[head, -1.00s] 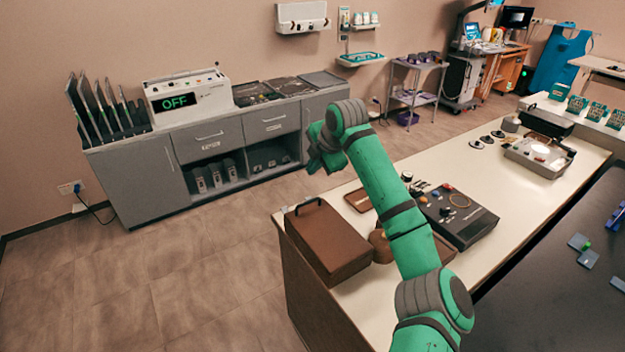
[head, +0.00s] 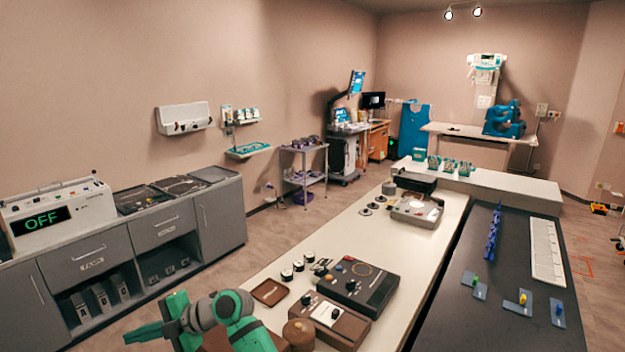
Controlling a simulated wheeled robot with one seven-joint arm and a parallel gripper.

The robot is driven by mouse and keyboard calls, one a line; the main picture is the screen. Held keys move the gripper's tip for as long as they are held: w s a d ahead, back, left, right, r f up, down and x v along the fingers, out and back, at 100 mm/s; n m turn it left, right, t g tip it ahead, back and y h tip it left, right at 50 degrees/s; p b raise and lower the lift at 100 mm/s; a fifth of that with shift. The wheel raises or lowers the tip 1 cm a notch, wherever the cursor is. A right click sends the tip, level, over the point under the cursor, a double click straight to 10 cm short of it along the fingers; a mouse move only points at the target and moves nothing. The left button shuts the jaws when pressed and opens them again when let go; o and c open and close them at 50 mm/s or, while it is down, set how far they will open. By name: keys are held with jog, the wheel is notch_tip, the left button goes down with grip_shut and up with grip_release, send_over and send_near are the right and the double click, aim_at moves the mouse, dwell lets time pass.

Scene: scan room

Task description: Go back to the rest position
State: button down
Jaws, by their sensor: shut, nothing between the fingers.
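My green arm shows at the bottom left of the head view, folded low with grey joints. My gripper (head: 134,335) points left at the end of it, over the gap between the grey cabinet and the long counter. It is shut and empty, and small in the view. The arm hides part of a brown case (head: 218,338) at the near end of the counter.
The long white counter (head: 425,248) bears a dark control box (head: 358,284), a brown tray (head: 270,292) and several small items. The grey cabinet (head: 218,218) with an "OFF" device (head: 60,210) stands left. Floor (head: 262,228) is open between them.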

jog(key=s+d+r+m+t+y, duration=0.1)
jog(key=s+d+m+t+y, duration=0.2)
jog(key=s+y, duration=0.3)
jog(key=s+d+m+t+y, duration=0.2)
jog(key=s+m+t+y, duration=0.15)
jog(key=s, duration=0.35)
jog(key=s+d+f+m+t+h, duration=0.3)
jog(key=s+d+m+t+h, duration=0.15)
jog(key=d+m+t, duration=0.2)
jog(key=s+d+f+m+t+h, duration=0.35)
jog(key=d+m+t+h, duration=0.2)
jog(key=d+m, duration=0.25)
jog(key=s+d+f+m+t+h, duration=0.3)
jog(key=d+f+m+t+h, duration=0.15)
jog(key=d+m+h, duration=0.2)
jog(key=s+d+f+m+g+h, duration=0.2)
jog(key=s+d+f+g+h, duration=0.1)
jog(key=s+d, duration=0.4)
jog(key=s+d+f+m+g+h, duration=0.2)
jog(key=s+d+f+g+h, duration=0.1)
jog(key=s+d, duration=0.4)
jog(key=s+f+h, duration=0.1)
jog(key=s, duration=0.2)
jog(key=shift+s+d+f+g, duration=0.15)
jog(key=shift+s+d+g, duration=0.15)
jog(key=shift+g, duration=0.1)
